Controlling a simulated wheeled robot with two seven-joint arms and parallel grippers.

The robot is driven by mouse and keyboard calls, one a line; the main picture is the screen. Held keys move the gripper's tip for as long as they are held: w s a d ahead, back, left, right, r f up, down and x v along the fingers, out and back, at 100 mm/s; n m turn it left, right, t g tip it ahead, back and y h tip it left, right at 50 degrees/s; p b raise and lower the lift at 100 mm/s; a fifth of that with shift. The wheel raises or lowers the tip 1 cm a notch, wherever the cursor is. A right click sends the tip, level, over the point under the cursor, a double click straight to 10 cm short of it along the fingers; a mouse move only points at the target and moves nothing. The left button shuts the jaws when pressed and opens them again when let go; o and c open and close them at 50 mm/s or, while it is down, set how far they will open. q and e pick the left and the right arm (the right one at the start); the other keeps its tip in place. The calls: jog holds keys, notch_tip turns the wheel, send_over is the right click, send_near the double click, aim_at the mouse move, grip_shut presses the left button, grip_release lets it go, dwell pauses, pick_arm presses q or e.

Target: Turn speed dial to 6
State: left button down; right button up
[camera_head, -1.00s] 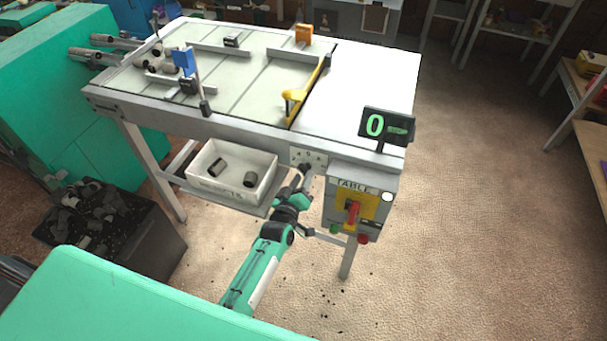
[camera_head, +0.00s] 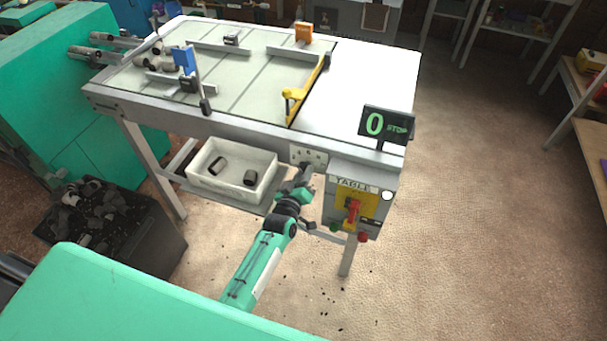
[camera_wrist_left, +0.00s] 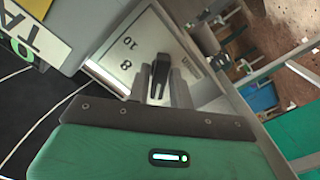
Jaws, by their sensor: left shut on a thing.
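The speed dial's pale plate (camera_head: 308,154) is on the table's front edge, left of the control box. In the left wrist view the tilted plate (camera_wrist_left: 135,62) shows the printed numbers 8 and 10. My left gripper (camera_head: 306,172) is at the dial, its fingers shut on the dial knob. I cannot read the dial's setting. The display (camera_head: 386,126) shows a green 0 and STOP. My right gripper is not in view.
The control box (camera_head: 343,208) labelled TABLE, with a red switch (camera_head: 353,210) on yellow, is close to the right of my left gripper. The floor at right is clear.

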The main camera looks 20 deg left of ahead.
pick_arm(q)
jog(key=m, duration=0.7)
jog(key=shift+m+p, duration=0.3)
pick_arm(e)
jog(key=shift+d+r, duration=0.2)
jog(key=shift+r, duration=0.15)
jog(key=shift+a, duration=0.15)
pick_arm(q)
jog(key=c, duration=1.5)
grip_release()
jog(key=shift+o, duration=0.5)
